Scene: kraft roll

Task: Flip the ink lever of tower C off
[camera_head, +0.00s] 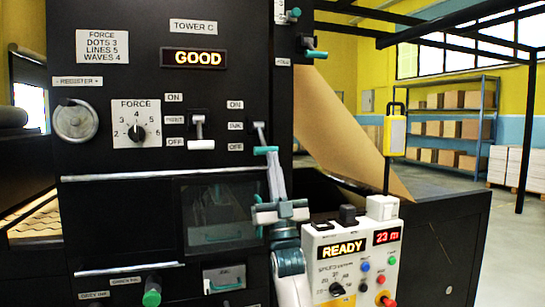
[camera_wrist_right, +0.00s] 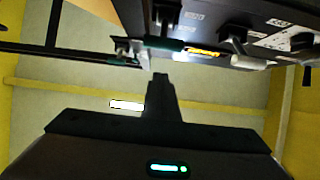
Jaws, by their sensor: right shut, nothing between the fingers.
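The black panel of tower C (camera_head: 110,180) fills the left and middle of the head view. The ink lever (camera_head: 259,130) is on its right side, beside the ON, INK and OFF labels (camera_head: 235,126). My right gripper (camera_head: 266,151) comes up from below. It is shut and empty, with its fingertips at the lower end of the ink lever and partly covering it. I cannot tell whether they touch, or the lever's exact position. In the right wrist view the shut fingers (camera_wrist_right: 160,82) point up toward the panel's levers. My left gripper is not in view.
The print lever (camera_head: 198,128) stands just left, tilted down toward OFF. A force knob (camera_head: 137,132) and a lit GOOD display (camera_head: 194,58) are on the panel. A READY console (camera_head: 345,255) stands at lower right. A kraft paper web (camera_head: 335,125) slopes behind.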

